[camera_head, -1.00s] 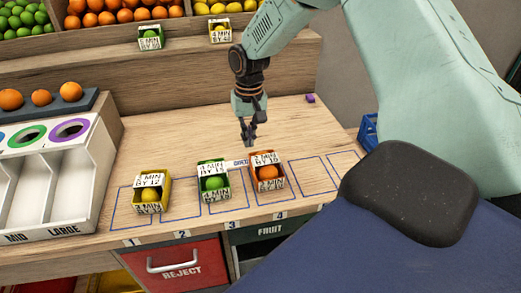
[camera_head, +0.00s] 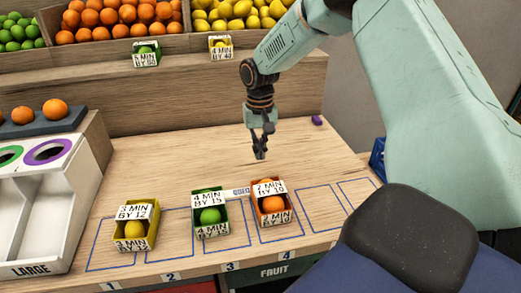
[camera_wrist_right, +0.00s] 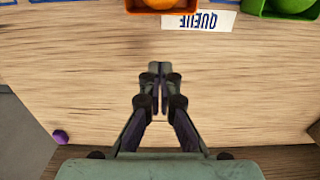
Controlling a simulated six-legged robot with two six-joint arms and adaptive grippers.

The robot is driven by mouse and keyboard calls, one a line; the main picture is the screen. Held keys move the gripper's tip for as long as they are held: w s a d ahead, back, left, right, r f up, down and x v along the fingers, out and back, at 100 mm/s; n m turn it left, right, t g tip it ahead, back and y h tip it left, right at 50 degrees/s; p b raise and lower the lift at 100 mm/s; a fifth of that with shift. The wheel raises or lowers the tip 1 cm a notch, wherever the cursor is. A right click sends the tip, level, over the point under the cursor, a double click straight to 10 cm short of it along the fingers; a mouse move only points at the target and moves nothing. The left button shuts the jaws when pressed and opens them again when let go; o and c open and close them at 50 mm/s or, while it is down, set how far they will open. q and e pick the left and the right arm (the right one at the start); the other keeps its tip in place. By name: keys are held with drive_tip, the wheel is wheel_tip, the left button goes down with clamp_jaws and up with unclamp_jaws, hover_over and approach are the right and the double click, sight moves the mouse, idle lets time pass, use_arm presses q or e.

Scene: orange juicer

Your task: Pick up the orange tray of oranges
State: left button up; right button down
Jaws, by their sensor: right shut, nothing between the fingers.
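The orange tray (camera_head: 287,222) stands on the wooden counter in the head view, with an orange (camera_head: 272,203) in it and a label reading "2 MIN BY 10". In the right wrist view, the orange tray (camera_wrist_right: 150,8) shows only partly at the top edge. My right gripper (camera_head: 261,156) is shut and empty above the counter, behind the orange tray and apart from it. Its closed fingertips (camera_wrist_right: 157,68) also show in the right wrist view, pointing toward the tray. My left gripper is not in view.
A green tray (camera_head: 225,218) stands left of the orange tray, and a yellow tray (camera_head: 153,238) farther left. Blue outlined slots mark the counter front; two at the right are empty. A purple block (camera_head: 317,120) lies at the back right. A white sorting bin (camera_head: 75,190) stands at left.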

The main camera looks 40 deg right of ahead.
sight(263, 178)
wheel_tip(263, 178, down, 7)
drive_tip(key=shift+d+f+b, duration=0.15)
drive_tip(key=shift+f+b, duration=0.05)
drive_tip(key=shift+b, duration=0.3)
drive_tip(key=shift+s+a+r+p, duration=0.2)
drive_tip(key=shift+s+a, duration=0.2)
drive_tip(key=shift+s, duration=0.2)
drive_tip(key=shift+s+a+r+p, duration=0.15)
drive_tip(key=shift+s+a, duration=0.2)
drive_tip(key=shift+s, duration=0.2)
drive_tip(key=shift+s+a, duration=0.15)
drive_tip(key=shift+s, duration=0.4)
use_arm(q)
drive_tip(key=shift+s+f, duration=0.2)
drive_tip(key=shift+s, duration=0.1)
use_arm(e)
drive_tip(key=shift+f, duration=0.15)
drive_tip(key=shift+a, duration=0.1)
